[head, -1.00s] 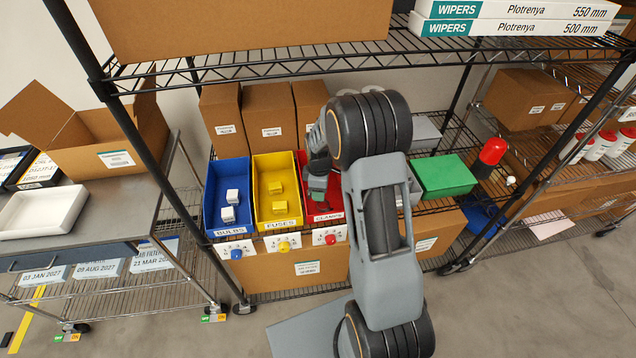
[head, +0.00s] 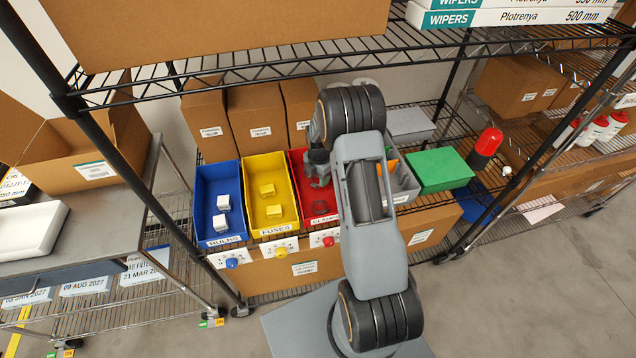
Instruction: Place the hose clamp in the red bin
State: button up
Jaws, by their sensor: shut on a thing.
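The red bin (head: 299,190), labelled CLAMPS, stands on the wire shelf at the right end of the row of coloured bins. My gripper (head: 319,178) is over the red bin, pointing down, partly hidden by my own arm. It is shut on a hose clamp (head: 321,184), of which only a small grey curved part shows at the fingertips. Thin grey rings (head: 323,219), apparently other clamps, lie on the red bin's floor near its front. I cannot tell how high the held clamp is above the floor.
A yellow FUSES bin (head: 284,222) and a blue BULBS bin (head: 206,222) stand to the left, each holding small boxes. A grey bin (head: 402,184) and green box (head: 440,171) are to the right. Cartons (head: 256,122) stand behind, and an upper shelf (head: 250,68) overhangs.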

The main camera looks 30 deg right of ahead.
jog(key=shift+f+p, duration=0.35)
jog(key=shift+f, duration=1.6)
jog(key=shift+f, duration=0.15)
jog(key=o, duration=0.9)
jog(key=shift+r, duration=0.7)
notch_tip(320, 180, up, 11)
jog(key=shift+b, duration=1.25)
